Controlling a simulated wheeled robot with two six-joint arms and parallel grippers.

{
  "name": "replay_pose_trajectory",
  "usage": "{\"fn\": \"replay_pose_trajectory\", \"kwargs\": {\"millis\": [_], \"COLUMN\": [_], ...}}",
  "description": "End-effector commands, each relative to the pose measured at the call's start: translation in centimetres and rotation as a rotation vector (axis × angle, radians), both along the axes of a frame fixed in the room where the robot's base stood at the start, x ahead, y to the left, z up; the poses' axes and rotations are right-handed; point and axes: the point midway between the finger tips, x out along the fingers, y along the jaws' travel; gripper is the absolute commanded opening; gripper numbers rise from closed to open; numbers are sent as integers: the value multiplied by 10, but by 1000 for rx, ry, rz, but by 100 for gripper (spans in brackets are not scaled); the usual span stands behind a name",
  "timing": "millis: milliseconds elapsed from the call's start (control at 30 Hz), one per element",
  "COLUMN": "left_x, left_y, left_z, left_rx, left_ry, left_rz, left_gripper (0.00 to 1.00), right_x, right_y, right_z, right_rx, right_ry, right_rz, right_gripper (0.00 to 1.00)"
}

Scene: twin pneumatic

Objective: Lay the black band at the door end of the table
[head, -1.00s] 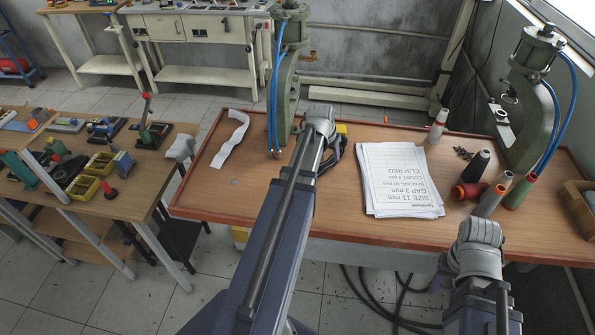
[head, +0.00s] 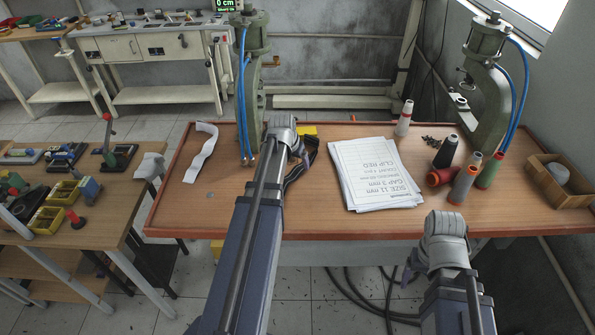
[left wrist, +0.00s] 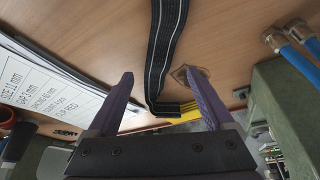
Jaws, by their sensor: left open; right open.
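The black band (head: 302,163) lies on the wooden table (head: 245,215), partly hidden by my left arm in the head view. In the left wrist view the black band (left wrist: 163,45) has pale lengthwise stripes and a bend at its lower end, beside a yellow piece (left wrist: 184,114). My left gripper (left wrist: 158,78) is open, with the band showing between its two purple fingers and not gripped. It also shows in the head view (head: 282,128), its fingertips hidden there. My right gripper (head: 443,240) is over the table's front edge at right; its fingers are hard to see.
A white strip (head: 201,154) lies on the left part of the table. Green presses stand at the back left (head: 250,90) and right (head: 492,100). Printed sheets (head: 374,173), thread spools (head: 463,183) and a wooden box (head: 562,180) occupy the right side. Bare tabletop lies at front left.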

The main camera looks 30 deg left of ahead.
Motion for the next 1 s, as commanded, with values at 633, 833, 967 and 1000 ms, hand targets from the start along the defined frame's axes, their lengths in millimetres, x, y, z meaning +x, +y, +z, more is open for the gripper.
{"fn": "replay_pose_trajectory", "kwargs": {"millis": [633,833,967,1000], "left_x": [22,22,22,22], "left_y": [5,5,5,5], "left_z": [-41,-41,-41,-41], "left_rx": [0,0,0,0], "left_ry": [0,0,0,0], "left_rz": [0,0,0,0], "left_gripper": [86,63,48,44], "right_x": [0,0,0,0], "right_y": [0,0,0,0], "right_z": [-41,-41,-41,-41], "right_rx": [0,0,0,0], "right_ry": [0,0,0,0], "right_rz": [0,0,0,0], "right_gripper": [79,79,79,79]}}
